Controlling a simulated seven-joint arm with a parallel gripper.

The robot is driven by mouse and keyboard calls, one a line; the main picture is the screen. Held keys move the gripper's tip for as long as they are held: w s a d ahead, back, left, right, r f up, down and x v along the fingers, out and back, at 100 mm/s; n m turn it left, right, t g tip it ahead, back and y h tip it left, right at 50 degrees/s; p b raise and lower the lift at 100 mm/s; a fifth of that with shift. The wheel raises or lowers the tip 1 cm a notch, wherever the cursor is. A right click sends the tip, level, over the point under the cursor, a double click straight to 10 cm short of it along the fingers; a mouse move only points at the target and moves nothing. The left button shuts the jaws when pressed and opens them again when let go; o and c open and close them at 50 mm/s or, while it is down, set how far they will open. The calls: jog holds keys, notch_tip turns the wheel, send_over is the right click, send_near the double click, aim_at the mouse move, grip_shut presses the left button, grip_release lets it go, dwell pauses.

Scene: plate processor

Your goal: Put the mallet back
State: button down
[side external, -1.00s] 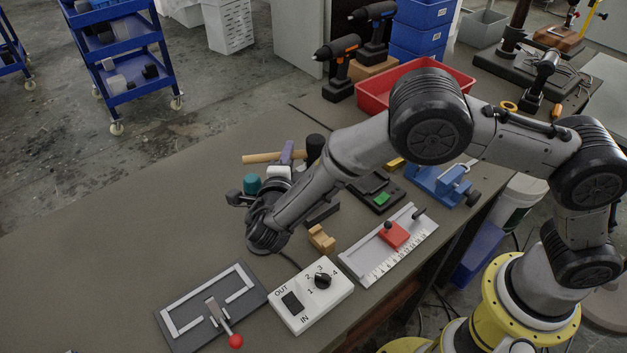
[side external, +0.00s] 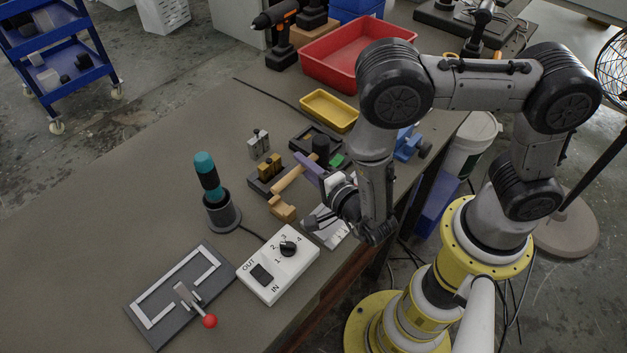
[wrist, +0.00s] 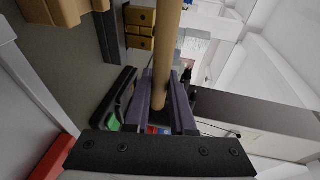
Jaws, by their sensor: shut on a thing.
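In the wrist view the handle (wrist: 168,50) runs between the purple fingers of my gripper (wrist: 167,88). The mallet head is hidden there.
A black base with yellow-brown blocks (side external: 268,170) is close by. A teal-handled tool (side external: 207,175) stands in a dark round holder. A yellow tray (side external: 329,110) and red bin (side external: 356,55) are behind. A white switch box (side external: 279,264) is in front.

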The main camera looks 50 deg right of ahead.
aim_at(306, 194)
jog(key=shift+f, duration=3.1)
jog(key=shift+f, duration=0.15)
jog(key=c, duration=1)
grip_release()
jog(key=shift+c, duration=0.2)
jog(key=shift+r, duration=0.2)
jog(key=shift+v, duration=3.75)
